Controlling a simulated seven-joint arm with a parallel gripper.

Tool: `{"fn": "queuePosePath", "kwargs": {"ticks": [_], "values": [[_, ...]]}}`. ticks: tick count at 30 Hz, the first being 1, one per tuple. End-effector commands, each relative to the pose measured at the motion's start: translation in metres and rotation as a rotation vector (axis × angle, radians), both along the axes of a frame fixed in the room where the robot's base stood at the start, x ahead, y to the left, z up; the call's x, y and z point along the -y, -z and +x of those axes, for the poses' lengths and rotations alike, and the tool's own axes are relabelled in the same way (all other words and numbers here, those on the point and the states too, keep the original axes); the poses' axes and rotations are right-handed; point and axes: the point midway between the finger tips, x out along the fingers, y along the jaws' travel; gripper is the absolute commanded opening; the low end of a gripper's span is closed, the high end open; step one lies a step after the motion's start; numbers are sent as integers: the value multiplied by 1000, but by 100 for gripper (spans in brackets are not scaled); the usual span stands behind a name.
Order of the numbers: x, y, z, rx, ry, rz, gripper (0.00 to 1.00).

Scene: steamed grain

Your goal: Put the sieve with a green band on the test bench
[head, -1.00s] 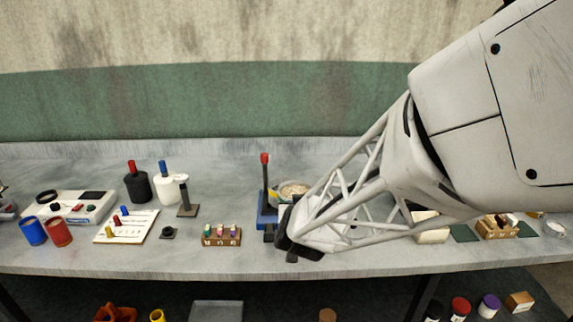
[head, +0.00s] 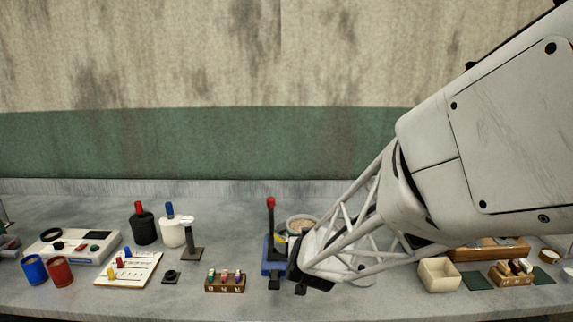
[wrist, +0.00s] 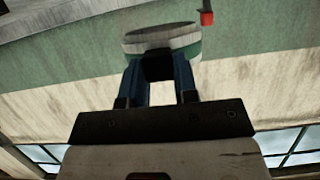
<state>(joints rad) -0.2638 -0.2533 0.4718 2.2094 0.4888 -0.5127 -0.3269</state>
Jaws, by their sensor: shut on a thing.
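The sieve (head: 302,219) is a round pan with pale contents, just right of a blue stand's red-topped post in the head view. My gripper (head: 298,270) and forearm hide its lower part. In the wrist view the sieve (wrist: 160,35) shows a grey face and a green band around its side. My gripper (wrist: 160,66) is shut on its near edge with dark blue fingers. I cannot tell which thing is the test bench; the blue stand (head: 270,268) and the grey worktop (head: 90,293) are both in view.
The red-topped post (head: 271,225) stands close to the sieve. A block of small coloured pieces (head: 225,286) lies left of it. Black (head: 143,228) and white (head: 171,233) bottles stand farther left. Worktop is free at front left.

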Motion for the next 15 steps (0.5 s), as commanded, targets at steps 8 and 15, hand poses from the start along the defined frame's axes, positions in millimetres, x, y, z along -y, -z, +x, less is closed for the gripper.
{"fn": "queuePosePath", "kwargs": {"ticks": [8, 15], "values": [[28, -12, 80, 7, -5, 7, 0], [66, -19, 149, 5, -3, 5, 0]]}}
